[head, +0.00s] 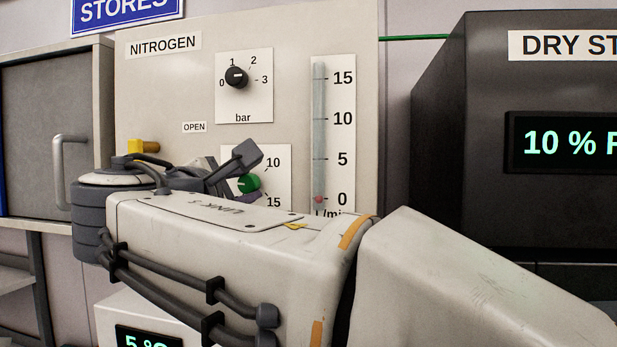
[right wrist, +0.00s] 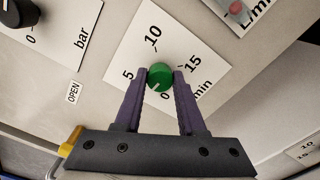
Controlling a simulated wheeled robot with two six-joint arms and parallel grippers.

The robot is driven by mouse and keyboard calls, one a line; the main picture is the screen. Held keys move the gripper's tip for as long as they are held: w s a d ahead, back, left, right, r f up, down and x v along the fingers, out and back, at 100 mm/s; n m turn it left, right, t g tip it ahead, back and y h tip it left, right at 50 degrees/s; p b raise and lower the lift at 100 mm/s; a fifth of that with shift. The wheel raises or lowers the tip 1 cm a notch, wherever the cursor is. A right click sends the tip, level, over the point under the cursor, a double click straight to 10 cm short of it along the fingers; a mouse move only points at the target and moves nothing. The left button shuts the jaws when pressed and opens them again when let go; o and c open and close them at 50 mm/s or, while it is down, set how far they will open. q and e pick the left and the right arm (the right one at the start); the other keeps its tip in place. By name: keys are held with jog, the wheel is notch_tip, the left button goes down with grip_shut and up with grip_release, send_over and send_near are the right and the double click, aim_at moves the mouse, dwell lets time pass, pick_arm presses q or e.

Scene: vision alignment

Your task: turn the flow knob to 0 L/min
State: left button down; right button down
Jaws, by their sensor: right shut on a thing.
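The green flow knob (head: 248,183) sits on a white scale plate on the nitrogen panel, partly hidden by my right arm in the head view. In the right wrist view, my right gripper (right wrist: 162,79) is shut on the green knob (right wrist: 159,73), one purple finger on each side. The knob's pale mark points to the lower left there, between 0 and 5 and nearer 0. The flow tube (head: 319,120) has a red ball (head: 319,199) at its bottom, level with 0. My left gripper is not in view.
A yellow lever (head: 147,147) sticks out at the left, by the OPEN label (head: 194,127). A dark dry storage cabinet (head: 460,120) stands at the right. A grey door with a handle (head: 62,165) is at the left.

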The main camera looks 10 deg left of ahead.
jog(key=n+p, duration=0.2)
jog(key=n, duration=0.2)
jog(key=shift+r+n, duration=0.1)
jog(key=shift+n, duration=0.3)
jog(key=n+p, duration=0.2)
jog(key=n, duration=0.1)
jog(key=shift+n+p, duration=0.7)
jog(key=shift+n, duration=0.4)
jog(key=shift+f, duration=0.2)
jog(key=c, duration=0.5)
grip_release()
jog(key=shift+s, duration=0.1)
